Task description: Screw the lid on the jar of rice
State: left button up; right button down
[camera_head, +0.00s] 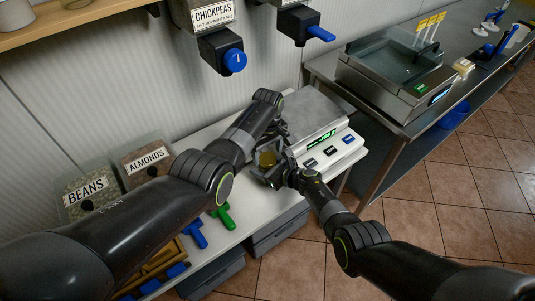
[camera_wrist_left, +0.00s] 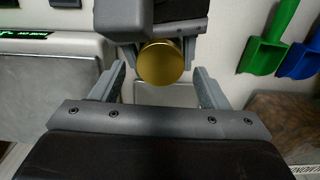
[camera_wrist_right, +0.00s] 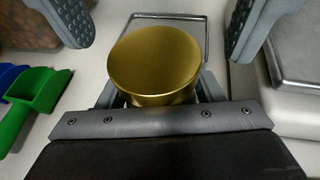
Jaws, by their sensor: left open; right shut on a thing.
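The gold lid (camera_head: 267,158) sits between my two grippers, above the counter. In the right wrist view the lid (camera_wrist_right: 155,65) shows its round top and side, and hides the tips of my right gripper (camera_wrist_right: 157,93). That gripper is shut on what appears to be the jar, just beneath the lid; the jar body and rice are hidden. My left gripper (camera_head: 268,141) is open. In the left wrist view its fingers (camera_wrist_left: 158,78) stand apart on either side of the lid (camera_wrist_left: 160,63), with gaps. I cannot tell whether the lid is threaded on.
A scale (camera_head: 322,143) with a metal plate stands right behind the grippers. Bins of beans (camera_head: 88,194) and almonds (camera_head: 147,160) stand left, with blue (camera_head: 194,233) and green (camera_head: 222,216) scoops nearby. The chickpeas dispenser (camera_head: 220,50) hangs above.

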pick_arm(q)
jog(key=shift+f, duration=0.95)
jog(key=shift+c, duration=0.2)
jog(key=c, duration=1)
jog(key=o, duration=1.1)
jog(key=shift+r, duration=0.1)
jog(key=shift+r, duration=2.15)
jog(key=o, duration=0.6)
